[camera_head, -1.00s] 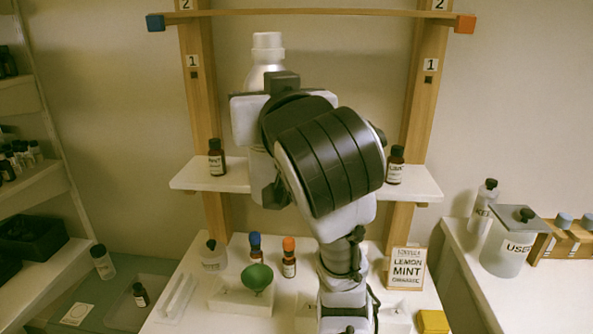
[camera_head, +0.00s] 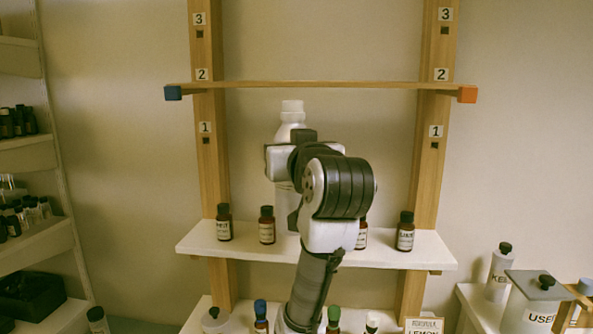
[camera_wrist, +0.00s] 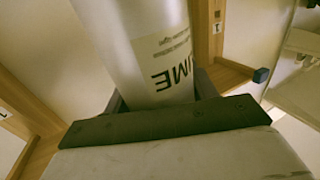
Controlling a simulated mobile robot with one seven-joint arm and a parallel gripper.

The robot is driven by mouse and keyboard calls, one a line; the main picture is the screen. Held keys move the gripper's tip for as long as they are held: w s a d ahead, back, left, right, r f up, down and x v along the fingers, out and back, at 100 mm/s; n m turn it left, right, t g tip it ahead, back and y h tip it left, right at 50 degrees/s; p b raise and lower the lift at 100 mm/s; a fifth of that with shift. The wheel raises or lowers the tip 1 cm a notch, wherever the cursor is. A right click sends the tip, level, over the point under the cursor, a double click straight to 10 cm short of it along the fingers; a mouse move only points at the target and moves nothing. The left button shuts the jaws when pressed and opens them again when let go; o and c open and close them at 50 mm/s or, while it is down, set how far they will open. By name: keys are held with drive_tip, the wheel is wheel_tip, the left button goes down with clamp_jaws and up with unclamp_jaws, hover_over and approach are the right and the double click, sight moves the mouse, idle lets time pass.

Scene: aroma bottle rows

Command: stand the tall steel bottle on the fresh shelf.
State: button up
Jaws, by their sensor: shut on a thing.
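The tall steel bottle (camera_head: 291,128), pale with a whitish cap, is upright in the head view, between the wooden posts. The upper wooden shelf (camera_head: 330,84), with blue and orange ends, is above and appears just clear of the cap.
Brown bottles stand on the white shelf at left (camera_head: 223,223), left of centre (camera_head: 267,226), behind my arm (camera_head: 361,235) and at right (camera_head: 405,232). Below is a worktop with small bottles and a sign (camera_head: 424,325). A used-items jar (camera_head: 536,305) stands lower right.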

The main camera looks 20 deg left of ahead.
drive_tip(key=w+a+p, duration=0.2)
drive_tip(key=w, duration=0.5)
wheel_tip(320, 180, down, 7)
drive_tip(key=p, duration=0.2)
drive_tip(key=shift+w+a, duration=0.15)
drive_tip(key=shift+w, duration=0.3)
drive_tip(key=shift+f, duration=0.1)
drive_tip(key=o, duration=1.6)
drive_tip(key=b+v, duration=0.3)
drive_tip(key=v, duration=0.9)
